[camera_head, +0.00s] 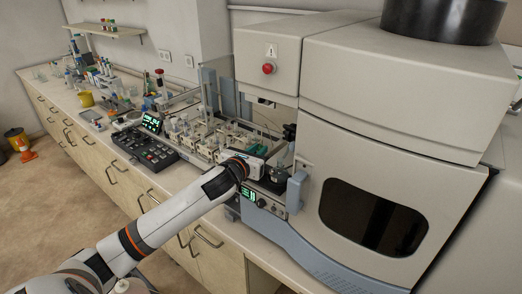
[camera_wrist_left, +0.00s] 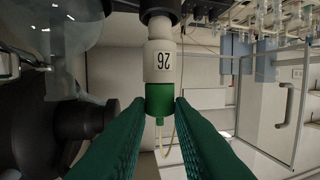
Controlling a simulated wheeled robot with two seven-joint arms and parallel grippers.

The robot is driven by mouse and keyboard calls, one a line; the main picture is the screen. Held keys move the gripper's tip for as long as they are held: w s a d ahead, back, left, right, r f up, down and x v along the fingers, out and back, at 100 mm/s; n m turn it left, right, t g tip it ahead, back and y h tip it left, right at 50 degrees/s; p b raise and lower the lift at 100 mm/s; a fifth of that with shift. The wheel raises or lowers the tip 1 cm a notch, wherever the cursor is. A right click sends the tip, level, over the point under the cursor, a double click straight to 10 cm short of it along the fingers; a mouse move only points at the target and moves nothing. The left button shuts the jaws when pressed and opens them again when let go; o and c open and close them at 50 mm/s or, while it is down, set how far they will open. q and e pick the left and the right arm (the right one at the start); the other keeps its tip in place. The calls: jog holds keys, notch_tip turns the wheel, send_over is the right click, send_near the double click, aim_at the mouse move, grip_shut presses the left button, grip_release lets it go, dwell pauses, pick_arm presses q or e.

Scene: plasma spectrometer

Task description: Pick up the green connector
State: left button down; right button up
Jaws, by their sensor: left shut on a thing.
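The green connector (camera_wrist_left: 160,98) is upright in the middle of the left wrist view. Its lower part is a green band, and a white body with an upside-down "26" is above it, reaching a dark fitting at the top. A thin pale tube hangs below it. My left gripper (camera_wrist_left: 160,104) has its two green fingers shut on the green band, one on each side. In the head view my left gripper (camera_head: 281,152) is at the front of the spectrometer, where the connector is too small to make out. My right gripper is not in view.
The large grey spectrometer (camera_head: 400,95) fills the right of the head view, with a red button (camera_head: 268,68). Racks of small vessels and a black keypad unit (camera_head: 145,148) stand on the bench left of the gripper. A dark round part (camera_wrist_left: 85,120) is close left of the fingers.

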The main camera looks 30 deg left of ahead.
pick_arm(q)
notch_tip(320, 180, up, 10)
jog(key=b, duration=0.1)
jog(key=shift+b, duration=0.4)
dwell(0.4)
